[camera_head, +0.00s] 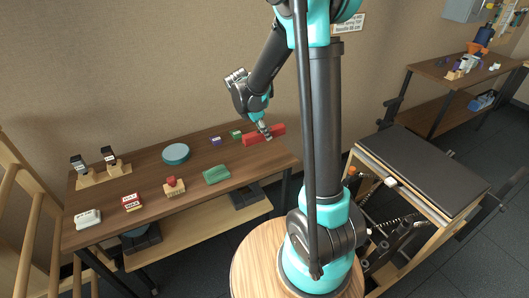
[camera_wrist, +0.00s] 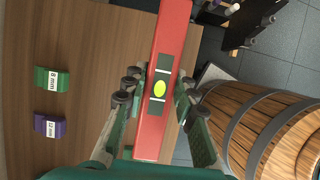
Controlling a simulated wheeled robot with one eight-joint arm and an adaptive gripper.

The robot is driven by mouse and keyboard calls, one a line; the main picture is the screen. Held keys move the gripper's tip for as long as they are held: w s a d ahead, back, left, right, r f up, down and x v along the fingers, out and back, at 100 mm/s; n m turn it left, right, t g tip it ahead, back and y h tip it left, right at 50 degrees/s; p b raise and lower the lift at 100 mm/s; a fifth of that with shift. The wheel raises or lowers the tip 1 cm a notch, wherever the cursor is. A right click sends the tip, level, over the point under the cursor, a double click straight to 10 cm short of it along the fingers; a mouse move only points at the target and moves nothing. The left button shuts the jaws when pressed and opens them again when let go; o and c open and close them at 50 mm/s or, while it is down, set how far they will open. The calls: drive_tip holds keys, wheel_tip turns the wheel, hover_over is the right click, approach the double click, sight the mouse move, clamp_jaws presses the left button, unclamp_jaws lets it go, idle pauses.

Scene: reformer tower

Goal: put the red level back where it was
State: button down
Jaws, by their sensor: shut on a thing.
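The red level (camera_head: 252,139) is a long red bar at the back right end of the wooden table (camera_head: 140,175). In the wrist view the red level (camera_wrist: 174,40) runs up the picture, with a yellow-green vial between dark patches. My gripper (camera_head: 265,132) is over the level from above. In the wrist view the fingers of my gripper (camera_wrist: 160,88) lie on both long sides of the level, shut on it near the vial. I cannot tell whether the level touches the tabletop or hangs just above it.
A green block (camera_head: 236,134) and a purple block (camera_head: 216,141) stand left of the level. A teal disc (camera_head: 175,153), a green cloth-like item (camera_head: 216,175) and a red-topped stamp-like piece (camera_head: 174,187) are farther left. A black-topped bench (camera_head: 425,165) stands right.

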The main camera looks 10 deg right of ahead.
sight(268, 156)
wheel_tip(268, 156, down, 10)
drive_tip(key=shift+f, duration=0.1)
idle(0.4)
drive_tip(key=c, duration=1.2)
unclamp_jaws()
